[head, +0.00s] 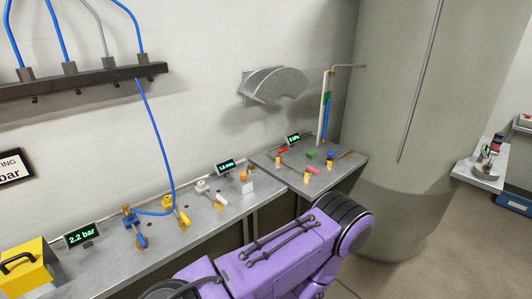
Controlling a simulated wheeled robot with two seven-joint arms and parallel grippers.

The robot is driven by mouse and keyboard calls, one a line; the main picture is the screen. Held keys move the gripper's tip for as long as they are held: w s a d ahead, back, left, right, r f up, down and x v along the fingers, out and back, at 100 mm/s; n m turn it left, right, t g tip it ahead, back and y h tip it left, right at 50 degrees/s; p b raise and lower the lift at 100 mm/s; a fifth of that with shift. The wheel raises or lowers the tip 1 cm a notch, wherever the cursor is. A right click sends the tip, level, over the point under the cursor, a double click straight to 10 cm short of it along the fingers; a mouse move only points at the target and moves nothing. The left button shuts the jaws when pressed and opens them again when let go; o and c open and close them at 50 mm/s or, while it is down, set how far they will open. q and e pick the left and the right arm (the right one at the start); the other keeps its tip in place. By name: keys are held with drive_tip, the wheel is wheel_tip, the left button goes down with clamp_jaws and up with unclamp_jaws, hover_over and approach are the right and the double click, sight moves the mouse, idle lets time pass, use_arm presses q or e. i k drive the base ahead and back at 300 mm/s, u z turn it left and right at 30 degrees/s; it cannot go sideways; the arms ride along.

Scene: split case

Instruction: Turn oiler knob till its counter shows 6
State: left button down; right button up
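I cannot tell which of the small fittings along the wall bench is the oiler knob. No counter with a plain number is readable. An orange-topped fitting on a white block (247,182) stands near the middle of the bench. A small green-lit display (225,166) behind it is too small to read surely. Another small display (293,139), seemingly in kPa, stands on the right-hand bench section. A larger display (83,236) at the left reads 2.2 bar. One purple arm of mine crosses the lower middle, but neither gripper is in view.
The grey bench (205,222) carries a blue valve (128,215), a yellow fitting (182,214) and a yellow box (24,268). The right bench section (332,176) holds several coloured fittings. A large grey column (410,110) stands beside it. Floor is open at lower right.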

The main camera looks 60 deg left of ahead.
sight(244, 175)
drive_tip(key=u, duration=0.05)
drive_tip(key=i, duration=2.25)
drive_tip(key=u, duration=3.75)
